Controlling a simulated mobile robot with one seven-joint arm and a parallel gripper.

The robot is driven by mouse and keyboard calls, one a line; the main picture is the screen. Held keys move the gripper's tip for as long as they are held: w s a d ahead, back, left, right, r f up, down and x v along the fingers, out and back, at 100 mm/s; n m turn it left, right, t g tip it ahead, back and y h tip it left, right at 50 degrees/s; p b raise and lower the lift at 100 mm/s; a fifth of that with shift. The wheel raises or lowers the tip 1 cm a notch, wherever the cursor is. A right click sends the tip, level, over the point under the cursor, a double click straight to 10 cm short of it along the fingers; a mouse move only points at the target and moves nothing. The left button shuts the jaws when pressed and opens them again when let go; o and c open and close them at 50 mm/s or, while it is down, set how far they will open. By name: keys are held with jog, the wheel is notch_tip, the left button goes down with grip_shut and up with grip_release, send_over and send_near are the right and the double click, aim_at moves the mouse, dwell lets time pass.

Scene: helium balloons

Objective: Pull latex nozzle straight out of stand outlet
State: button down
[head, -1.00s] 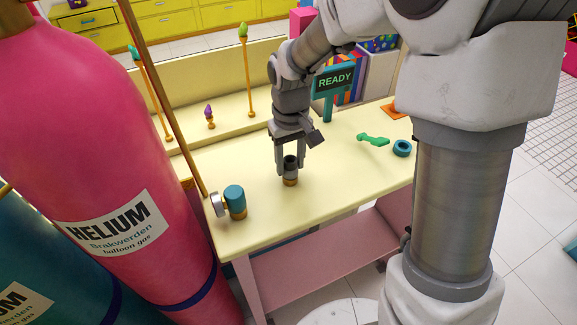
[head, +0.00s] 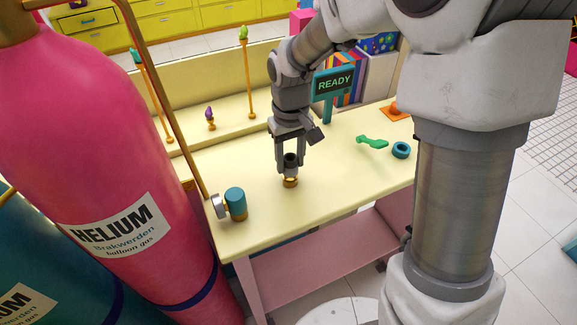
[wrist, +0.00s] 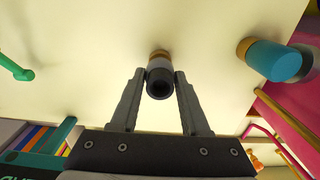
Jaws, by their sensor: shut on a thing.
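The black latex nozzle (head: 291,159) stands upright between the fingers of my gripper (head: 289,168), which is shut on it. In the wrist view the nozzle (wrist: 160,88) shows its dark open end between both fingertips (wrist: 160,75). Directly below it is the brass stand outlet (head: 290,182) on the cream table; it also shows in the wrist view (wrist: 158,54). A little more brass shows under the fingers. I cannot tell whether the nozzle's lower end is still inside the outlet.
A teal and brass valve (head: 235,204) stands left on the table (head: 330,190). A green tool (head: 372,142) and a teal ring (head: 401,150) lie right. A READY sign (head: 334,84) stands behind. A pink helium cylinder (head: 80,130) stands at the left.

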jog(key=shift+r, duration=0.4)
jog(key=shift+r+p, duration=2.1)
jog(key=shift+r, duration=0.45)
jog(key=shift+f, duration=0.1)
